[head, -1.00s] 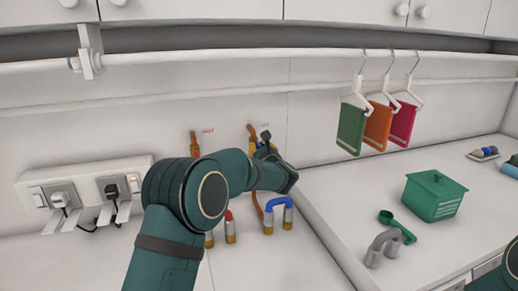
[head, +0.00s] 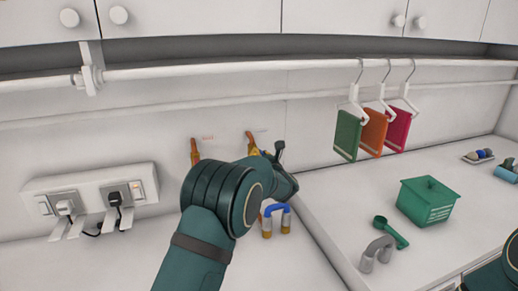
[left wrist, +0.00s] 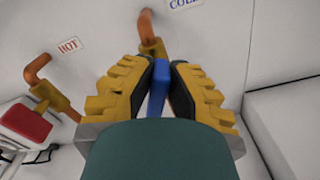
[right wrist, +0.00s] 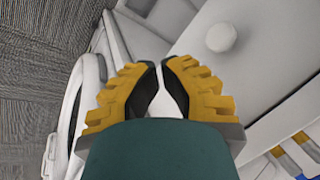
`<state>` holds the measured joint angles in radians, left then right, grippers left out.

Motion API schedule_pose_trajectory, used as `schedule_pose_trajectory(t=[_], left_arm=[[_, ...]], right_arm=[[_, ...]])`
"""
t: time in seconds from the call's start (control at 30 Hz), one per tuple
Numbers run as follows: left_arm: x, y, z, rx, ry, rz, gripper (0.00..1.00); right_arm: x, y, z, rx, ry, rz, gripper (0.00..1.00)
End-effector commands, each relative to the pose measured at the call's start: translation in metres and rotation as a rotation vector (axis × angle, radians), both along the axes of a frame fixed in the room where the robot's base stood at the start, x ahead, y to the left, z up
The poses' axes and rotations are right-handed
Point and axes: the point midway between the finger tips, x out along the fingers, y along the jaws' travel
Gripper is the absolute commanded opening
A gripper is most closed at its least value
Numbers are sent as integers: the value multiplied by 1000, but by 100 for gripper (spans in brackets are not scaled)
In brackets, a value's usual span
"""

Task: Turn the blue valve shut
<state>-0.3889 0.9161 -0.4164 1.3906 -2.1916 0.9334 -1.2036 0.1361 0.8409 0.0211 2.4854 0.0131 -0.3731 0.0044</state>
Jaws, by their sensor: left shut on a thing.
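The blue valve handle (left wrist: 158,88) shows in the left wrist view as a flat blue bar between the fingers of my left gripper (left wrist: 162,68). The gripper is shut on it. A copper pipe (left wrist: 147,22) with a brass fitting rises behind it, beside a COLD label (left wrist: 186,3). In the head view my left gripper (head: 280,165) is at the wall pipe, and my arm hides the blue handle. My right gripper (right wrist: 160,65) has its fingertips close together in the right wrist view, with nothing between them.
A red valve handle (left wrist: 25,125) is on the pipe by the HOT label (left wrist: 69,45). A socket panel (head: 90,200) is at left. Hanging cards (head: 372,131) and a green box (head: 428,200) are at right.

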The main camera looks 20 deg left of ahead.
Motion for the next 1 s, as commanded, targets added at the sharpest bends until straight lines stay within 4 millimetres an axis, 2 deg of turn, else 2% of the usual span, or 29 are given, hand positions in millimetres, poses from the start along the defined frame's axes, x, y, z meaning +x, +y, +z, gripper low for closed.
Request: schedule_pose_trajectory(t=[0.03, 0.1, 0.5, 0.7, 1.0], left_arm=[[1, -1, 7, 42, 22, -1, 0], [2, -2, 6, 97, 60, 0, 0], [5, -7, 0, 414, 271, 0, 0], [6, -8, -4, 569, 375, 1, 0], [7, -8, -10, 766, 508, 3, 0]], right_arm=[[0, 0, 12, 2, 0, 0, 0], [0, -1, 21, 3, -1, 0, 0], [-2, -3, 66, 11, 0, 2, 0], [-1, -3, 77, 11, 0, 5, 0], [-1, -3, 80, 11, 0, 7, 0]])
